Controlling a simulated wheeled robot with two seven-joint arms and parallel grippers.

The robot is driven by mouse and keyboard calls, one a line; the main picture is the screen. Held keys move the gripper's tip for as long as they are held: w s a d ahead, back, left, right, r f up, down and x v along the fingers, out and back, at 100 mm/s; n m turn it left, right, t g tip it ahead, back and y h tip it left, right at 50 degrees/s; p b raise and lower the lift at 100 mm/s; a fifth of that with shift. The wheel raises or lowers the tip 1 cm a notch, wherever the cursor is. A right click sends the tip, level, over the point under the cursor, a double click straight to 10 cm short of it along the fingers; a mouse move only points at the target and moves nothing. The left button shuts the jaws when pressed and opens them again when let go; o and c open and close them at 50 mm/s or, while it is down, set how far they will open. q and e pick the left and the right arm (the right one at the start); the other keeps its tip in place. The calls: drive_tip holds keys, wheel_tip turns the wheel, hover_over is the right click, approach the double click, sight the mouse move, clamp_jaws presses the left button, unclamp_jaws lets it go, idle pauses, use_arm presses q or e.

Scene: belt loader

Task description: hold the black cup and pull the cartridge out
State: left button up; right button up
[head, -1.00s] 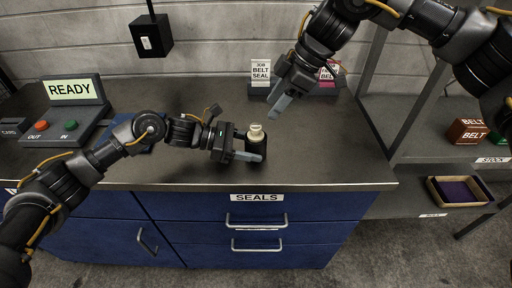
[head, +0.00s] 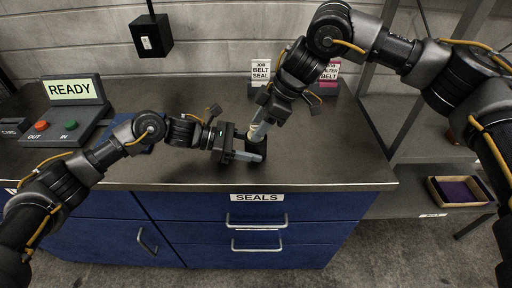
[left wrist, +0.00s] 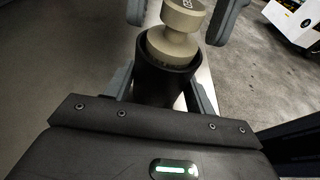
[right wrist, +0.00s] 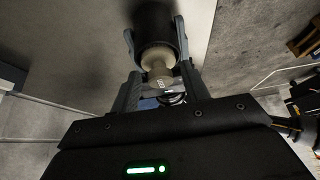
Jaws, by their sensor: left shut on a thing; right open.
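The black cup (left wrist: 160,82) stands on the workbench near its front edge, with the tan cartridge (left wrist: 174,45) seated in its mouth. The cartridge's narrow neck and wider round top stick out. My left gripper (head: 250,153) is shut on the cup from the left, a finger on each side. My right gripper (right wrist: 156,42) is open and reaches down from above, with its fingers on either side of the cartridge's exposed part. Its fingertips also show beside the cartridge top in the left wrist view. In the head view the right fingers mostly hide the cartridge.
A READY display with OUT and IN buttons (head: 68,110) stands on the bench (head: 330,150) at left. Job cards (head: 261,72) stand at the back. A shelf with a tray (head: 432,192) is at right. The bench right of the cup is clear.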

clamp_jaws()
drive_tip(key=shift+r, duration=0.7)
idle(0.7)
drive_tip(key=shift+r, duration=3.95)
use_arm(q)
drive_tip(key=o, duration=0.8)
drive_tip(key=shift+o, duration=0.2)
drive_tip(key=shift+a, duration=0.1)
drive_tip(key=v, duration=1.2)
